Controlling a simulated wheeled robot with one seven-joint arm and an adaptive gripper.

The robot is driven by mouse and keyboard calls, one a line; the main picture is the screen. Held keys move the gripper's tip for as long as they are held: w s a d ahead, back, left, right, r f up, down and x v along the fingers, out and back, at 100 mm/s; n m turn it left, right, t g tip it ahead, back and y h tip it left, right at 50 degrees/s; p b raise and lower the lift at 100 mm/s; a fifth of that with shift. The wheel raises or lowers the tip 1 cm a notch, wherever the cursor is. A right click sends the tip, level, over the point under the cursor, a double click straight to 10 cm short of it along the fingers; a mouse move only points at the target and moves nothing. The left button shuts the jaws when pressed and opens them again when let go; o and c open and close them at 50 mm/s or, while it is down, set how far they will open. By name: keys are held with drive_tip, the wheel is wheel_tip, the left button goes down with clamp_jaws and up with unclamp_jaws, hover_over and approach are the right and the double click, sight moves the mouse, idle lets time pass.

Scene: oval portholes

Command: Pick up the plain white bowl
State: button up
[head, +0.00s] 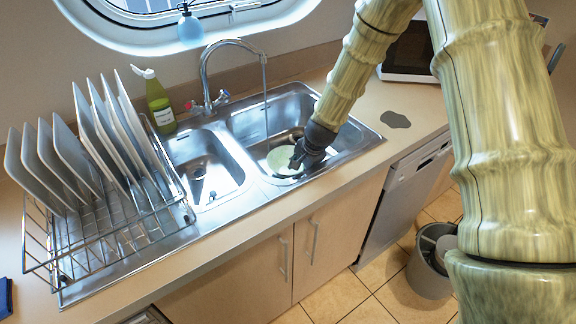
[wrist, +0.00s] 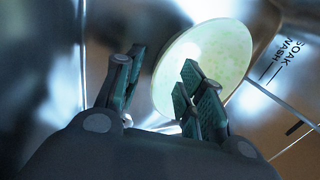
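A round, pale cream-green dish with faint speckles, which may be the white bowl (head: 283,158), is in the right sink basin. It also shows in the wrist view (wrist: 222,52), tilted, with its left edge between the fingertips in the picture. My gripper (head: 298,160) reaches down into the basin at the dish's right side. In the wrist view my gripper (wrist: 160,72) has its fingers apart with a gap between them. The right finger covers part of the dish. I cannot tell whether either finger touches it.
The steel sink (head: 236,130) has raised basin walls, and a tall faucet (head: 206,75) stands behind it. A wire rack (head: 110,225) with several upright plates and a green bottle (head: 159,105) are on the left.

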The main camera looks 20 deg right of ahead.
drive_tip(key=shift+w+a+f, duration=0.1)
drive_tip(key=shift+w+f, duration=0.15)
drive_tip(key=shift+f, duration=0.45)
drive_tip(key=shift+c, duration=0.5)
clamp_jaws()
drive_tip(key=shift+r, duration=0.1)
